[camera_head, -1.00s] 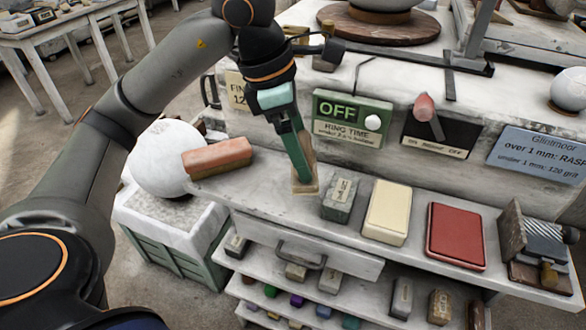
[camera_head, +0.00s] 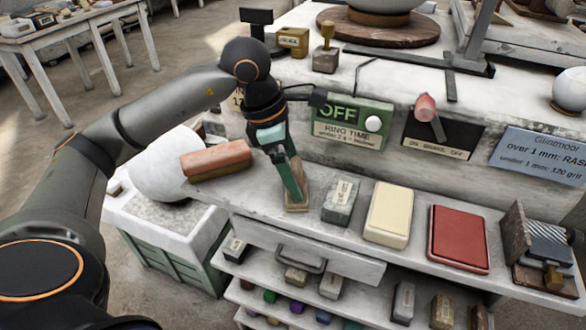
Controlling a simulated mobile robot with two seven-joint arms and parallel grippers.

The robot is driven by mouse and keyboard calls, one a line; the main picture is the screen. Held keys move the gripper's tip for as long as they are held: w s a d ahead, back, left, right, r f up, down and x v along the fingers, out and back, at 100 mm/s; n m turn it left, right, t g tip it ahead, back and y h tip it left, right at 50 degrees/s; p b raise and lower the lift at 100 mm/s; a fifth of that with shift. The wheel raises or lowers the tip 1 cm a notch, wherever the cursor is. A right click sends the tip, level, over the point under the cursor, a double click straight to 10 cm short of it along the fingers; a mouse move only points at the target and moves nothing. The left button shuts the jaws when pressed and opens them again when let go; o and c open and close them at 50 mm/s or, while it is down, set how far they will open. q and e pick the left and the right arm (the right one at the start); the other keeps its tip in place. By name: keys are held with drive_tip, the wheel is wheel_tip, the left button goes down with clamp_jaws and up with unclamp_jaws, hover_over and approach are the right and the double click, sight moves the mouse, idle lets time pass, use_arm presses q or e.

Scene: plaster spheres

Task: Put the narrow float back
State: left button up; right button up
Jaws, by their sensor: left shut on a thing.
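My left gripper (camera_head: 292,192) points down at the front ledge and is shut on a narrow wooden piece, which looks like the narrow float (camera_head: 297,207). The float's lower end is at the ledge top, between a reddish-brown block (camera_head: 216,160) on the left and a grey labelled block (camera_head: 341,201) on the right. The fingers cover much of the float, and I cannot tell whether it rests fully on the ledge. My right gripper is not in view.
A cream block (camera_head: 389,214) and a red pad (camera_head: 458,239) lie further right on the ledge (camera_head: 250,206). A white sphere (camera_head: 160,165) stands on a green-sided crate at left. A green OFF sign (camera_head: 350,120) is behind the gripper. A drawer and small-block shelves are below.

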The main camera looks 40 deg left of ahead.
use_arm(q)
drive_tip(key=shift+f, duration=0.2)
drive_tip(key=o, duration=1.2)
drive_tip(key=shift+r, duration=0.1)
drive_tip(key=shift+o, duration=0.2)
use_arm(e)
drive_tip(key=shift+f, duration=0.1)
use_arm(q)
drive_tip(key=shift+r, duration=0.1)
drive_tip(key=shift+r, duration=0.25)
drive_tip(key=p+v, duration=0.1)
drive_tip(key=v, duration=1)
drive_tip(key=shift+a+r+p, duration=0.15)
drive_tip(key=shift+r+p, duration=0.15)
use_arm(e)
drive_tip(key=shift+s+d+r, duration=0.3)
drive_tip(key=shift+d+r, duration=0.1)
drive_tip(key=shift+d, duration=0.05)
